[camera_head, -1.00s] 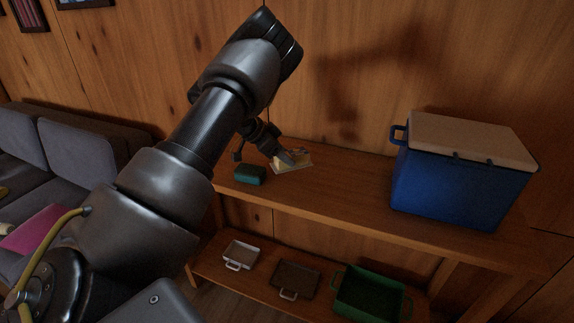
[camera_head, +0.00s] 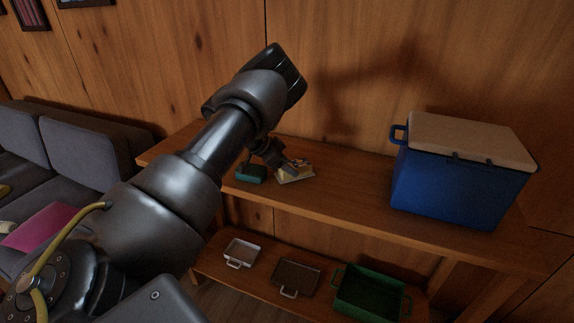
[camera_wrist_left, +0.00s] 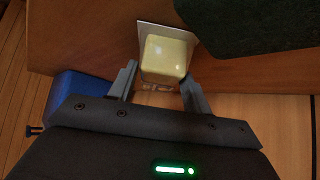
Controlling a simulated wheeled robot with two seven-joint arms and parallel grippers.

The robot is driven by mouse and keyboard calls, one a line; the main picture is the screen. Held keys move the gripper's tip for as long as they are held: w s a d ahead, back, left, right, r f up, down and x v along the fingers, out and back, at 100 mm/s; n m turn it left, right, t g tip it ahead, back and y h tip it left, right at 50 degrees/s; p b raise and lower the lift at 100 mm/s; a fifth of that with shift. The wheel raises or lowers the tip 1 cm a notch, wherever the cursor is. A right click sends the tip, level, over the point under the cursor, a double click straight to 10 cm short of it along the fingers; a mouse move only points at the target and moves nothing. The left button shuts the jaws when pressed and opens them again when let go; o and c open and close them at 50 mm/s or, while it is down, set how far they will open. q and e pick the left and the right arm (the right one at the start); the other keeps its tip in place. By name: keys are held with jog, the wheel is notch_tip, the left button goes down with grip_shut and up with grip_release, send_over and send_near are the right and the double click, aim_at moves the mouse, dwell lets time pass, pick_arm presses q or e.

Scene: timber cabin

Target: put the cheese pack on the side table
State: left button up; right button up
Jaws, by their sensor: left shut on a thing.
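The cheese pack (camera_head: 293,174) is a pale yellow block with a flat white piece against it. It is at the wooden table's top, just right of a teal box. My left gripper (camera_head: 285,166) reaches down from the upper left and is shut on the pack. In the left wrist view the yellow cheese pack (camera_wrist_left: 166,58) sits between the two fingers of the gripper (camera_wrist_left: 160,80). I cannot tell whether the pack touches the tabletop. My right gripper is not in view. No table is marked as the side table; the long wooden table (camera_head: 350,195) has a lower shelf.
The teal box (camera_head: 250,174) stands close left of the pack. A blue cooler (camera_head: 455,185) with a tan lid fills the table's right part. White (camera_head: 240,252), brown (camera_head: 296,277) and green (camera_head: 371,295) trays are on the lower shelf. A grey sofa (camera_head: 85,150) is left. The tabletop between pack and cooler is clear.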

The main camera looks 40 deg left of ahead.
pick_arm(q)
jog(key=o, duration=1.2)
jog(key=shift+f, duration=0.1)
jog(key=shift+o, duration=0.2)
jog(key=shift+s+a+r, duration=0.1)
jog(key=shift+r, duration=0.25)
jog(key=v, duration=1.1)
jog(key=shift+s+a+r, duration=0.15)
jog(key=shift+s, duration=0.05)
